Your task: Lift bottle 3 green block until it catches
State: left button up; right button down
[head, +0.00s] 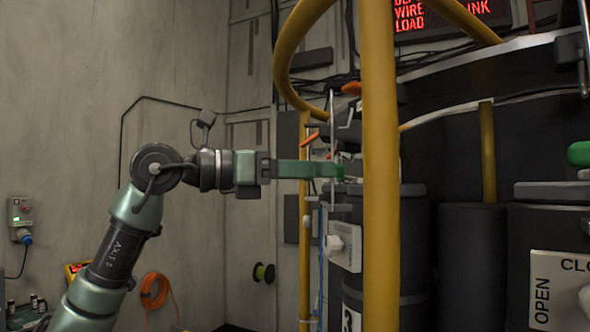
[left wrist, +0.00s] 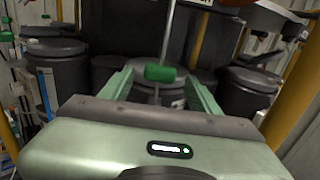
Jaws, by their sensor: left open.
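The green block (head: 340,173) sits on a thin upright rod in front of bottle 3. In the left wrist view the block (left wrist: 160,73) lies between the two spread fingers, near their tips, with a gap on each side. My left gripper (head: 335,169) reaches in level from the left and is open around the block. It also shows in the left wrist view (left wrist: 156,77). Bottle 3 (head: 417,245) is a dark cylinder, partly hidden by a yellow pole; its white "3" label (head: 350,319) shows low down. My right gripper is out of view.
The yellow pole (head: 380,240) stands just right of my left gripper, with a curved yellow rail (head: 290,50) above. A white switch box (head: 345,246) is below the gripper. Another green block (head: 580,153) is at the right edge. Free room lies to the left.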

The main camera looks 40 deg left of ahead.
pick_arm(q)
jog(key=shift+p+x, duration=0.3)
jog(key=shift+x, duration=1.05)
jog(key=shift+c, duration=0.3)
